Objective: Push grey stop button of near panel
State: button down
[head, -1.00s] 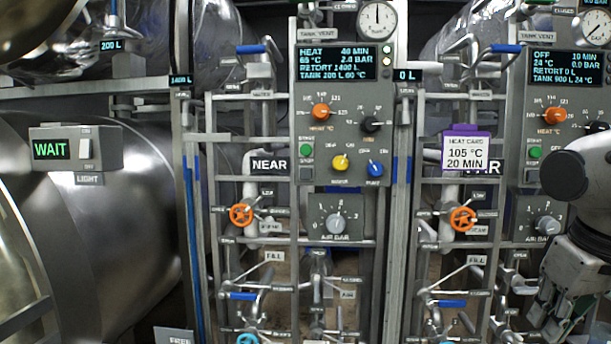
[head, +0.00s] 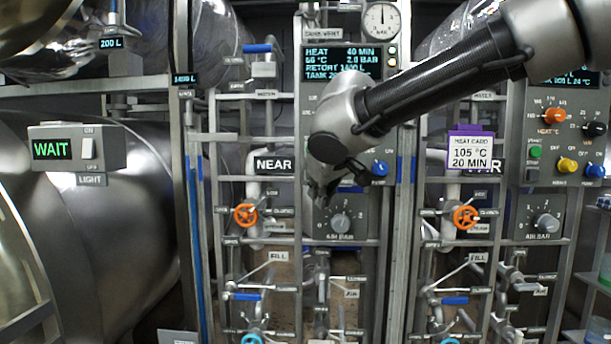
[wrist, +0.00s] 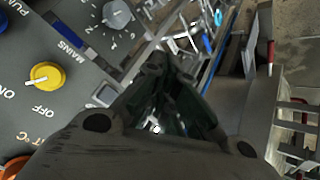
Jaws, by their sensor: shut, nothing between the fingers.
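The near panel (head: 315,90), marked by the NEAR sign, stands in the middle of the head view, partly covered by my arm. Its grey stop button is hidden there behind my wrist and gripper. In the wrist view, a small grey square button (wrist: 107,93) at the panel's edge appears to be the stop button. My gripper (head: 318,196) is in front of the panel's lower left, just above the air bar dial. In the wrist view my gripper (wrist: 170,66) is shut and empty, its fingers to the right of that button. I cannot tell any contact.
The yellow knob (wrist: 45,75) is close by in the wrist view; the blue knob (head: 379,168) and air bar dial (head: 340,223) are also near. A similar far panel (head: 565,145) stands right. Orange valve wheels (head: 246,215) and pipes lie below and beside the near panel.

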jog(key=shift+w+a+r+m, duration=0.2)
jog(key=shift+a+r+m, duration=0.15)
jog(key=shift+r, duration=0.15)
jog(key=shift+w+a+r+m, duration=0.15)
jog(key=shift+a+r+m, duration=0.2)
jog(key=shift+r, duration=0.1)
jog(key=w, duration=0.9)
jog(key=shift+d, duration=0.2)
dwell(0.9)
jog(key=shift+w, duration=0.35)
jog(key=shift+w, duration=0.65)
dwell(0.7)
jog(key=shift+s, duration=1.1)
